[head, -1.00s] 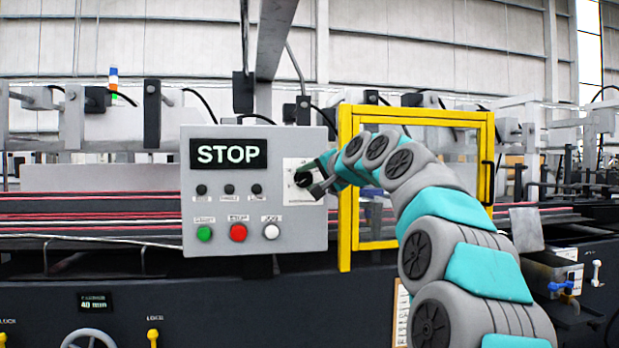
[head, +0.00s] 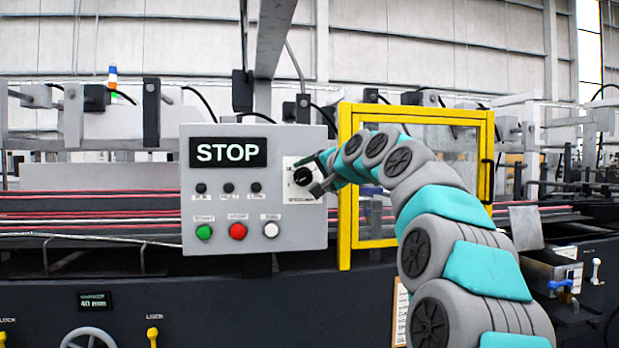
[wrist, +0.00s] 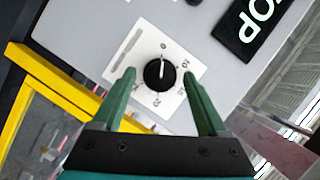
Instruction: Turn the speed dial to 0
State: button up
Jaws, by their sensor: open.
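The speed dial (wrist: 160,74) is a round black knob on a white numbered plate (wrist: 132,62). In the wrist view its white pointer line points up at the 0 mark. In the head view the dial (head: 303,176) sits at the right side of the grey control box (head: 290,228). My gripper (wrist: 159,76) is open, with its green fingers to either side of the knob and a visible gap on each side. In the head view my gripper (head: 319,186) is just right of and below the dial, holding nothing.
The box has a STOP display (head: 228,152), small dark lamps, and green, red (head: 237,231) and white buttons. A yellow-framed guard door (head: 345,215) stands close to the right of the box, behind my arm.

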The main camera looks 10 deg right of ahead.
jog(key=shift+s, duration=0.1)
jog(key=b+v, duration=0.1)
jog(key=v, duration=0.6)
jog(key=shift+s, duration=0.25)
jog(key=shift+d, duration=0.1)
